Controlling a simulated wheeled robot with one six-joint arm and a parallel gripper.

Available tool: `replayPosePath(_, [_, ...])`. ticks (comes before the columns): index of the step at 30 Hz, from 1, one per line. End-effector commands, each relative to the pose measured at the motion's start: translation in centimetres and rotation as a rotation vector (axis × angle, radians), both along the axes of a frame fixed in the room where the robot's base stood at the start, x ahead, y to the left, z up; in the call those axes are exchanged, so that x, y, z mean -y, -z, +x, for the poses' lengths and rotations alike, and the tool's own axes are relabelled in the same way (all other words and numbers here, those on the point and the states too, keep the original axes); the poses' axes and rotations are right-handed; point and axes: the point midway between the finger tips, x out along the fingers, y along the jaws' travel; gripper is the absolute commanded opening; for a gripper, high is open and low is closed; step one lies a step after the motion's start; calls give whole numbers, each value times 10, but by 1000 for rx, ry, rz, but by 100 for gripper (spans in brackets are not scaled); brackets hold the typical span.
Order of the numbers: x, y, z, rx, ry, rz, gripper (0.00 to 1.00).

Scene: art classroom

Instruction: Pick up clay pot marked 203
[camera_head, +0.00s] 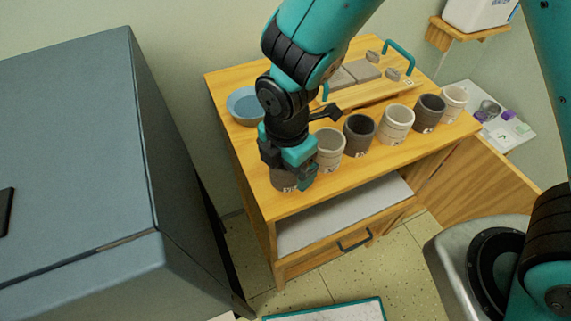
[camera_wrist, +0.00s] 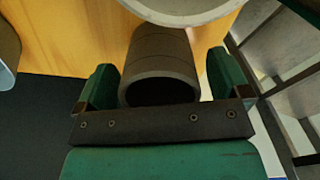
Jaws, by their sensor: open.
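A dark clay pot (camera_head: 286,184) stands at the left end of a row of pots on the wooden cabinet. The white mark on its front is partly covered and I cannot read it surely. My gripper (camera_head: 289,170) is down over this pot and hides most of it. In the wrist view the dark pot (camera_wrist: 162,58) lies between the two green fingers of my open gripper (camera_wrist: 164,72), with a gap on the right side. Contact on the left side is not clear. The other pots in the row carry marks too small to read.
A pale pot (camera_head: 328,150) stands close to my gripper, then a dark pot (camera_head: 359,135), and more to the right. A blue bowl (camera_head: 243,104) and a wooden tray (camera_head: 350,90) are behind. A grey-blue cabinet (camera_head: 80,150) stands left.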

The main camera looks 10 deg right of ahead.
Motion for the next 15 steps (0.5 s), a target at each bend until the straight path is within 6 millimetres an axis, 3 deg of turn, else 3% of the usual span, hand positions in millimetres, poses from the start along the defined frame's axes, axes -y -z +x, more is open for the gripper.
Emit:
replayPosePath(9, [0,7,0,1,0,1,95])
replayPosePath(15, [0,7,0,1,0,1,49])
